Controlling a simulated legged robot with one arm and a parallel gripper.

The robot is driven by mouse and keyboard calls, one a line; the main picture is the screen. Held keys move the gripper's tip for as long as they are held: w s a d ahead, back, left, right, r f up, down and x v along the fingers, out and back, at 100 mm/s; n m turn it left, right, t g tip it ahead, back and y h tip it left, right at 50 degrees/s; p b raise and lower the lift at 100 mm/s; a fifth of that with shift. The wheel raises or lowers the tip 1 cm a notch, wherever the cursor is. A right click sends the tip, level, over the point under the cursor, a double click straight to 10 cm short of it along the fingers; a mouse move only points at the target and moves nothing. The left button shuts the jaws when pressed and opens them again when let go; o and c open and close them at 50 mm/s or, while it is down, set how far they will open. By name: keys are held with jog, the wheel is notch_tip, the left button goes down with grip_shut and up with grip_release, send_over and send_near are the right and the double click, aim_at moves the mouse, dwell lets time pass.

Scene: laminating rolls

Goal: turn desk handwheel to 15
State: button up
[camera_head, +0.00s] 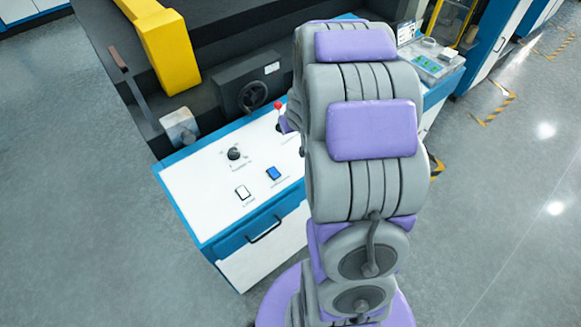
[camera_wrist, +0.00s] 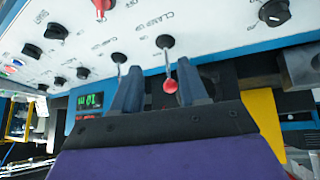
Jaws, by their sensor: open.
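The black handwheel (camera_head: 252,96) sits on the front of a dark block behind the white desk panel (camera_head: 205,195), left of my arm in the head view. I cannot make out a scale on it. In the wrist view my gripper (camera_wrist: 158,82) is open, its two dark fingers apart. A red ball (camera_wrist: 170,86) shows between the fingers, and I cannot tell its distance. A small green-lit display (camera_wrist: 89,101) lies left of the fingers, its digits too small to read surely. My gripper is hidden behind my arm in the head view.
Two black levers (camera_wrist: 165,42) (camera_wrist: 118,58) marked CLAMP UP stand by the fingertips. A red knob (camera_wrist: 103,5) and several black knobs dot the panel. A blue button (camera_head: 273,173) and a white button (camera_head: 243,192) are near the front. Floor (camera_head: 90,260) is clear at left.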

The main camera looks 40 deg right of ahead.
jog(key=s+a+r+g+b, duration=0.1)
jog(key=s+a+g+b, duration=0.2)
jog(key=s+a, duration=0.6)
jog(key=s+b, duration=0.2)
jog(key=shift+s+a+r+g+b, duration=0.15)
jog(key=shift+s+a+g+b, duration=0.15)
jog(key=shift+s+g+b, duration=0.1)
